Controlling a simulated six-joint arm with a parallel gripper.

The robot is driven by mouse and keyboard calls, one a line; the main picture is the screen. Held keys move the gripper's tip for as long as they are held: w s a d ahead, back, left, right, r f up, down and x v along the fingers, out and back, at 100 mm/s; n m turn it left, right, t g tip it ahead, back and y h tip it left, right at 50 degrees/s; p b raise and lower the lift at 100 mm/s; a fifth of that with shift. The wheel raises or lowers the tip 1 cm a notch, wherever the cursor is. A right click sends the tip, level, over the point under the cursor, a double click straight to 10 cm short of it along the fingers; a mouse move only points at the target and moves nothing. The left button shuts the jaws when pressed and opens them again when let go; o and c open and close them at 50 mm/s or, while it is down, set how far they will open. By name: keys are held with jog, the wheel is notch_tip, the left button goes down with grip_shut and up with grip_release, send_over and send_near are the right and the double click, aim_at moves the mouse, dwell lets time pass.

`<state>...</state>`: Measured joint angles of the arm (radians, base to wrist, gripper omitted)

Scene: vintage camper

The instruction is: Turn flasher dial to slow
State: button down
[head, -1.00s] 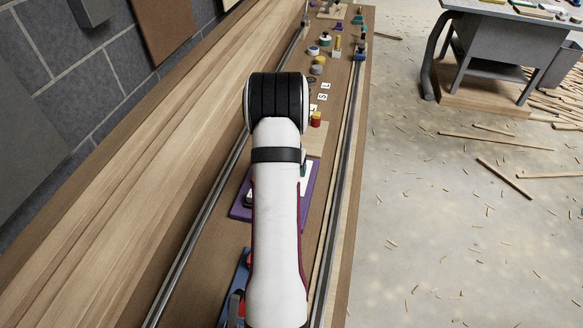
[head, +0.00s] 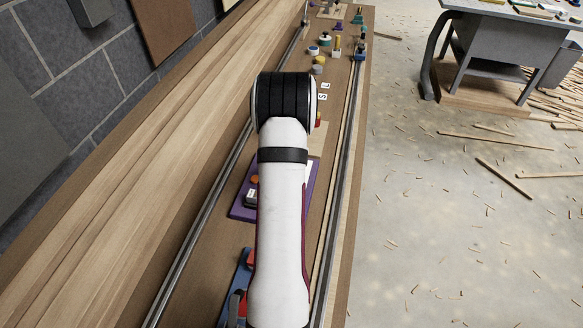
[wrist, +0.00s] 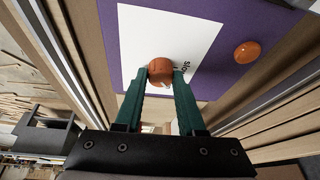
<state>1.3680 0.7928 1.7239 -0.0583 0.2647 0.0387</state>
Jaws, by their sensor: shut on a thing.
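In the wrist view the flasher dial (wrist: 160,69) is a round orange-brown knob on a white card (wrist: 140,30) fixed to a purple board (wrist: 225,22). Printed letters reading "slow" stand on the card just right of the knob, partly covered by a finger. My gripper (wrist: 161,73) has its two green fingers shut on the knob, one on each side. An orange dome (wrist: 247,52) sits on the purple board to the right. In the head view the purple board (head: 240,210) shows beside my arm, which hides the knob and the gripper.
A blue board (head: 228,300) with red parts lies nearer. Several small knobs and blocks stand farther along the bench between two metal rails (head: 345,150). Cards marked S and L (head: 322,97) lie there.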

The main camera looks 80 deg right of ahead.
jog(key=n+t, duration=0.1)
jog(key=n, duration=0.4)
jog(key=shift+s+d+t+y, duration=0.1)
jog(key=shift+s+t+y, duration=0.05)
jog(key=shift+t+y, duration=0.25)
jog(key=shift+n+t+y, duration=0.3)
jog(key=shift+n+y, duration=0.05)
jog(key=shift+n, duration=0.9)
jog(key=shift+n+t+y, duration=0.3)
jog(key=shift+n+y, duration=0.05)
jog(key=shift+n, duration=0.9)
jog(key=shift+s, duration=0.1)
jog(key=c, duration=0.5)
grip_release()
jog(key=shift+d, duration=0.1)
jog(key=v, duration=1.5)
jog(key=shift+s+r, duration=0.15)
jog(key=shift+r, duration=0.25)
